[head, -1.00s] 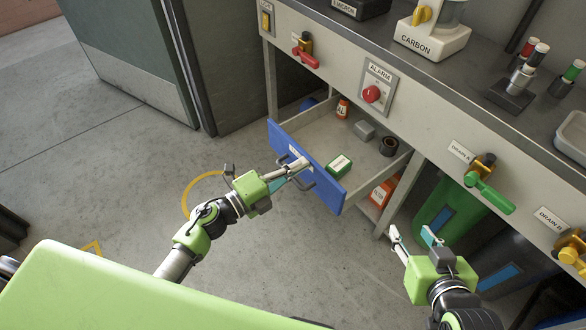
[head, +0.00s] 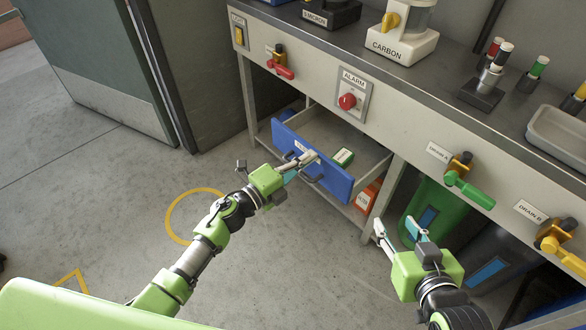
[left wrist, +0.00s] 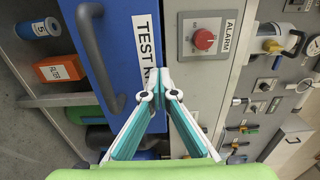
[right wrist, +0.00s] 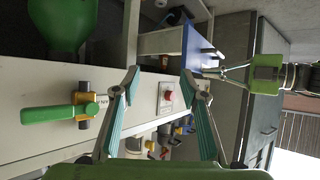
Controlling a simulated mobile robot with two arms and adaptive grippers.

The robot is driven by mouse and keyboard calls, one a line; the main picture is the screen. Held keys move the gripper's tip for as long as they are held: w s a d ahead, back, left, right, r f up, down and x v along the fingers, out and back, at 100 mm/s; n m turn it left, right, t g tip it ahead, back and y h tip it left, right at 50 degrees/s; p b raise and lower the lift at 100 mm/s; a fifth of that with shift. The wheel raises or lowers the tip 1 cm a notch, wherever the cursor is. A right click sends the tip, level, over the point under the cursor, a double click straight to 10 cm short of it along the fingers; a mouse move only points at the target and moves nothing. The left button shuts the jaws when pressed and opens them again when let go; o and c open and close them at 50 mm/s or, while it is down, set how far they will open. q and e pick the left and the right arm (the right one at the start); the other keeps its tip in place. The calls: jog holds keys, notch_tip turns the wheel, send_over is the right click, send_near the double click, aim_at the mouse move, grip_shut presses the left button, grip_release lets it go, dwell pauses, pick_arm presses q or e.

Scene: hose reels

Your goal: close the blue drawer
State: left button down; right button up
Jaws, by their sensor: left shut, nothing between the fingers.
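The blue drawer (head: 325,172) is partly open under the grey bench front. My right gripper (head: 398,226) is open and empty, low in front of the green bin.
The red alarm button (head: 347,101) is on the panel above the drawer. Green (head: 468,189) and yellow (head: 560,245) drain valve handles stick out at the right. An orange box (head: 368,196) sits on the shelf beneath. The floor at the left is clear.

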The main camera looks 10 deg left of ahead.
pick_arm(q)
jog(key=b+x, duration=0.1)
jog(key=x, duration=0.4)
jog(key=b+x, duration=0.1)
jog(key=x, duration=0.3)
jog(key=shift+w+d, duration=0.15)
jog(key=shift+w, duration=0.05)
jog(key=shift+w+d, duration=0.25)
pick_arm(e)
jog(key=w+a+r+t+y, duration=0.1)
jog(key=w+r+t, duration=0.1)
jog(key=r, duration=0.4)
jog(key=w+a+r+t+y, duration=0.1)
jog(key=r+t, duration=0.3)
jog(key=r, duration=0.3)
jog(key=shift+w+a+t, duration=0.35)
jog(key=shift+w+t, duration=0.05)
